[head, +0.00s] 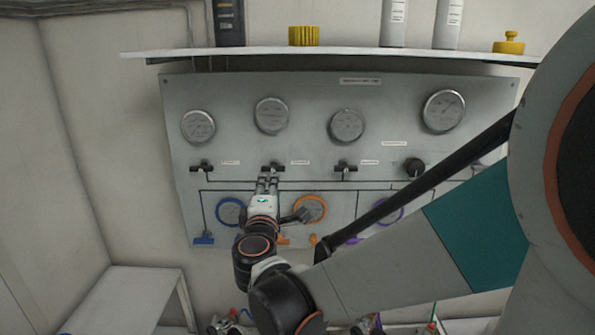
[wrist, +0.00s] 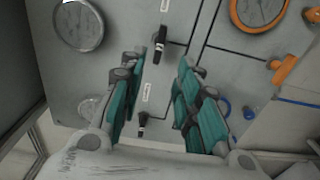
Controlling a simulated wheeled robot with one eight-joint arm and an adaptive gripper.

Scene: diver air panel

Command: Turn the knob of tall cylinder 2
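The panel (head: 310,90) carries a row of black T-shaped knobs under round gauges. The labels are too small to read, so I cannot tell by text which knob is tall cylinder 2. My gripper (head: 267,181) is in front of the second knob from the left (head: 273,168), partly covering it. In the wrist view my gripper (wrist: 160,64) is open, with teal-padded fingers apart and nothing held. The second knob (wrist: 160,44) appears just past the fingertips, in line with the gap; contact is not visible. The first knob (wrist: 142,122) shows between the fingers lower down.
Blue (head: 230,211) and orange (head: 312,208) wheels are below. A shelf (head: 310,52) with cylinders and yellow parts overhangs the panel. A white table (head: 130,295) stands lower left.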

